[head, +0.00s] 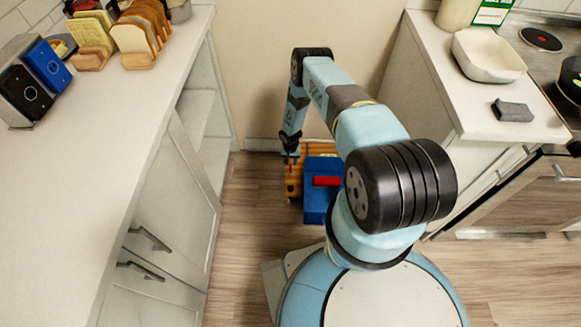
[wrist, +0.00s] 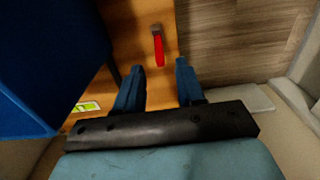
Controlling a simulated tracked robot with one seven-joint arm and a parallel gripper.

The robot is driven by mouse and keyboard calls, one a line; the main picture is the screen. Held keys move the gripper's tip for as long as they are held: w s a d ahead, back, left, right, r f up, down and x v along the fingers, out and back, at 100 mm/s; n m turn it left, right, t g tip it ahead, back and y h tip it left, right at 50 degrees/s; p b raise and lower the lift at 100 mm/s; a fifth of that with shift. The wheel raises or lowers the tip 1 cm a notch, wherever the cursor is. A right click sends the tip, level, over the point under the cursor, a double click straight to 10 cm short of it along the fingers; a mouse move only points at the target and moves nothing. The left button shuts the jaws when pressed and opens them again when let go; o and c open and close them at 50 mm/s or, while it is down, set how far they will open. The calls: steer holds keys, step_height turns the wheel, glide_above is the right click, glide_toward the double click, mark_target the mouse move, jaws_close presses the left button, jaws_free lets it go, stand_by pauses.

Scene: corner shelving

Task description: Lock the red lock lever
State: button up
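The red lock lever (wrist: 158,48) shows in the wrist view on the face of an orange wooden body (wrist: 128,32), with a small grey piece at its upper end. It lies just ahead of my gripper (wrist: 157,78), lined up with the gap between the blue fingers. The fingers are apart with nothing between them, and I see no clear contact with the lever. In the head view my gripper (head: 290,154) hangs down by the left side of the wooden body (head: 293,183). A blue box (head: 318,203) with a red bar (head: 327,181) is beside it; whether that bar is the lever I cannot tell.
A blue wall (wrist: 45,65) fills the left of the wrist view; wood floor (wrist: 235,40) is on the right. In the head view a white counter (head: 85,170) with cabinets stands left and another counter (head: 440,70) right. Open floor (head: 240,240) lies between.

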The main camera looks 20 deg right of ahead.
steer(key=shift+f, duration=2.5)
jaws_close()
